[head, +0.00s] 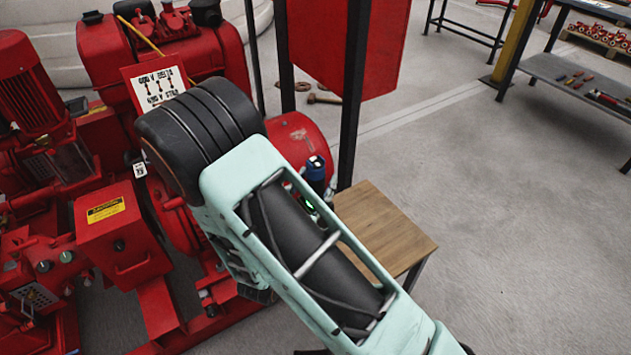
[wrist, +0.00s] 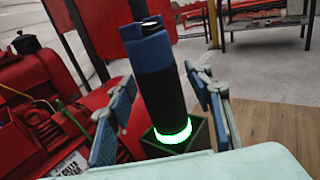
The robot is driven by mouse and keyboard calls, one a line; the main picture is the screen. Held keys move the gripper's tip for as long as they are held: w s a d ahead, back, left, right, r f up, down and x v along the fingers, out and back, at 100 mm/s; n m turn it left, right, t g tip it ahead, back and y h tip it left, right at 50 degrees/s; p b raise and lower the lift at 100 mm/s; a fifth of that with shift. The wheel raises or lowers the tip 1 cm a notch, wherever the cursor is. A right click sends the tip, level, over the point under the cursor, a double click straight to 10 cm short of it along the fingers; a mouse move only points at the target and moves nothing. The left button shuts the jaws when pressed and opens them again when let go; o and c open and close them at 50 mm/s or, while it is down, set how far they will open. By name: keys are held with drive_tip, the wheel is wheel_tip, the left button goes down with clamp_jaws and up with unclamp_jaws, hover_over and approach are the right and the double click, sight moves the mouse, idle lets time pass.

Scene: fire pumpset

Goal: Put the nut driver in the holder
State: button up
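A blue and black cylinder that looks like the nut driver (wrist: 160,85) stands nearly upright in the wrist view. Its blue top also shows in the head view (head: 316,166), beside my arm. Its lower end meets a glowing green ring on a dark square block, seemingly the holder (wrist: 201,138). Whether it sits inside the block or only on it is hard to tell. My gripper (wrist: 163,82) has one finger on each side of the cylinder. The fingers stand apart, with a gap on the right side. In the head view my arm hides most of the holder.
A small wooden table (head: 385,225) stands under the holder. A red pumpset (head: 110,215) fills the left. A dark post (head: 352,100) and red panel (head: 385,45) stand close behind. A grey shelf (head: 575,80) is at far right. The floor on the right is clear.

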drive_tip(key=shift+r, duration=0.15)
drive_tip(key=shift+s+a, duration=0.15)
drive_tip(key=shift+s, duration=0.15)
drive_tip(key=p+v, duration=0.2)
drive_tip(key=v, duration=0.9)
drive_tip(key=shift+s+p, duration=0.2)
drive_tip(key=shift+p, duration=0.2)
drive_tip(key=shift+r, duration=0.1)
